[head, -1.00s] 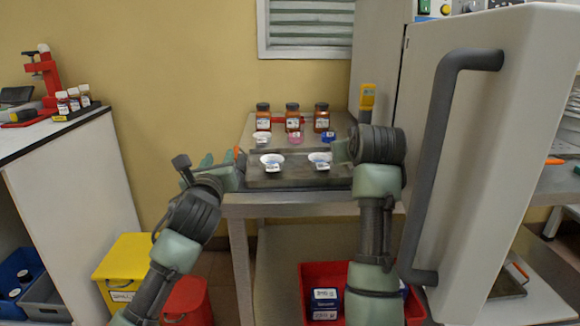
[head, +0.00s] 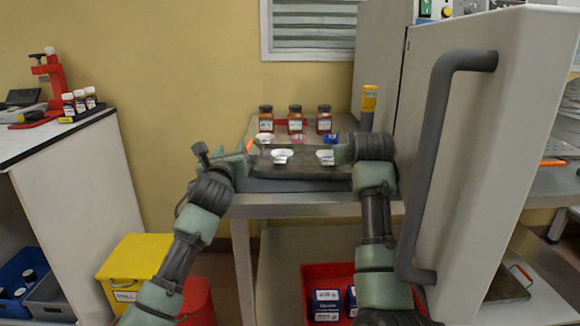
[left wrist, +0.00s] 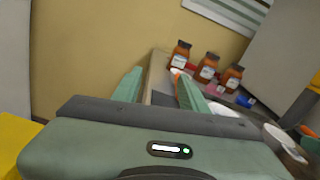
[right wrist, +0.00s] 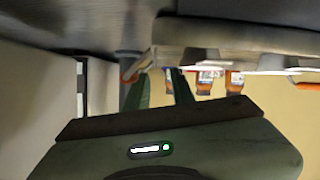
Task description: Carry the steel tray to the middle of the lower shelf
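The dark steel tray (head: 305,172) is at the top of the metal bench, with two white dishes (head: 282,156) (head: 326,157) on it. An orange handle (head: 249,145) shows at its left end. My left gripper (head: 242,160) is at that end; in the left wrist view its fingers (left wrist: 158,90) are apart, with the orange handle (left wrist: 177,71) by the right finger. My right gripper (head: 342,152) is at the right end; in its wrist view the fingers (right wrist: 160,88) are apart near a handle (right wrist: 132,74). The lower shelf (head: 275,275) is partly visible below.
Several amber jars (head: 295,119) and small dishes stand behind the tray. A big open door with a grey handle (head: 430,150) stands at right. Another tray (head: 508,284) lies low at right. A yellow bin (head: 135,268) is at left.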

